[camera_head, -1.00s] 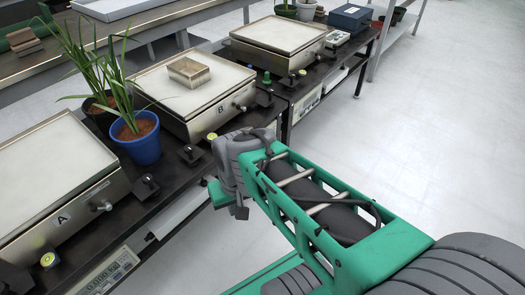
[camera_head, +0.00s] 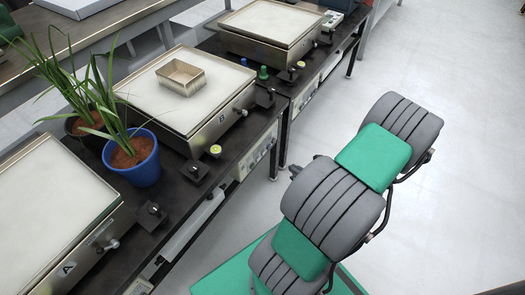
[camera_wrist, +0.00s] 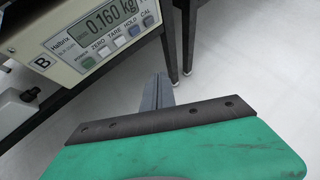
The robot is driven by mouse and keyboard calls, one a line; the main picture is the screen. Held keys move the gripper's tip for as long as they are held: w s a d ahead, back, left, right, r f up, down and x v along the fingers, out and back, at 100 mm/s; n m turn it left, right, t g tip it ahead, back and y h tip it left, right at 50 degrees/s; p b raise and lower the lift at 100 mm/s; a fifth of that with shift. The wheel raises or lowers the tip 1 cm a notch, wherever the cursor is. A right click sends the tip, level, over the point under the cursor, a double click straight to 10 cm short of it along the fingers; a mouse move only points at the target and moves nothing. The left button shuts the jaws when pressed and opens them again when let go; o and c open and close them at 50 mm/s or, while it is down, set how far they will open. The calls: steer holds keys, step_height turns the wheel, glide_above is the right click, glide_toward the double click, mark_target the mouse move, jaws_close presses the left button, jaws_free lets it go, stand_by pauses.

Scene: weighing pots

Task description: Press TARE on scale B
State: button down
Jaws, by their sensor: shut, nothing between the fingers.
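Scale B (camera_head: 210,134) stands on the dark bench in the head view, with an open box (camera_head: 183,86) on its pale plate. Its indicator (camera_wrist: 70,48), marked B, is at the upper left of the wrist view and reads 0.160 kg. The TARE button (camera_wrist: 119,41) is in the button row under the display, between ZERO and HOLD. My gripper (camera_wrist: 158,80) is shut and empty in the wrist view, below and right of the buttons and apart from the panel.
A blue pot (camera_head: 140,170) with a grassy plant stands left of scale B, near scale A (camera_head: 55,215). Another scale (camera_head: 268,32) is at the back. Bench legs (camera_wrist: 188,35) rise beside the indicator in the wrist view. The floor right of the bench is clear.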

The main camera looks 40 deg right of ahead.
mark_target(264, 153)
steer(key=w+a, duration=0.3)
steer(key=w, duration=0.5)
steer(key=shift+w+p, duration=0.15)
steer(key=shift+p, duration=0.15)
stand_by(1.8)
steer(key=shift+w+a, duration=0.1)
steer(key=shift+w, duration=0.3)
steer(key=shift+w+a+p, duration=0.15)
steer(key=shift+w+p, duration=0.25)
steer(key=shift+p, duration=0.1)
stand_by(0.4)
steer(key=shift+s, duration=0.1)
steer(key=shift+s+d, duration=0.25)
steer(key=shift+s, duration=0.45)
